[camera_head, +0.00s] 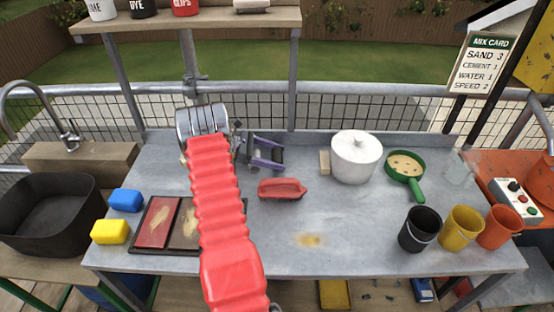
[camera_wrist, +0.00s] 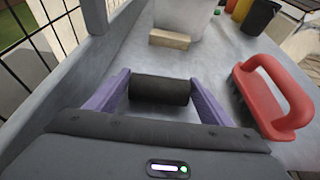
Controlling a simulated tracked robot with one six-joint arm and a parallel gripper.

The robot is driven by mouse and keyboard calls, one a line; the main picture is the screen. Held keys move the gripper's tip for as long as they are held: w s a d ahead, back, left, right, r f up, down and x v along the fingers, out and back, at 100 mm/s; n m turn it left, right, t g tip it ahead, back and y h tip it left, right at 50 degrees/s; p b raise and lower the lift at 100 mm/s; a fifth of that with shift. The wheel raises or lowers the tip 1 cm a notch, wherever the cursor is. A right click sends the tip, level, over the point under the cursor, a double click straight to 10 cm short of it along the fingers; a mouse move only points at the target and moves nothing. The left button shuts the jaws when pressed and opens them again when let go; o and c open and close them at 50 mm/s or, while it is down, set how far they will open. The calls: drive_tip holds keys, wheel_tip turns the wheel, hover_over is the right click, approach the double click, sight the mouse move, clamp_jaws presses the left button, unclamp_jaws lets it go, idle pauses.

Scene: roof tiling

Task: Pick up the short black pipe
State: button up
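The short black pipe (camera_wrist: 160,90) lies crosswise between the two purple fingers of my gripper (camera_wrist: 161,88) in the wrist view. One finger is against each end of it, with no clear gap at either side. In the head view my gripper (camera_head: 267,152) is low over the back middle of the grey worktop, its fingers pointing right. The pipe is small and dark there, between the fingers. I cannot tell whether it touches the worktop.
A red-handled brush (camera_head: 282,188) lies just in front of my gripper. A wooden block (camera_head: 324,162) and a white pot (camera_head: 356,157) stand to the right. A green pan (camera_head: 405,165) is farther right.

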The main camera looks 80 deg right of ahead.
sight(276, 154)
drive_tip(key=c, duration=0.7)
drive_tip(key=shift+c, duration=0.2)
wheel_tip(276, 154, up, 10)
idle(0.3)
idle(0.4)
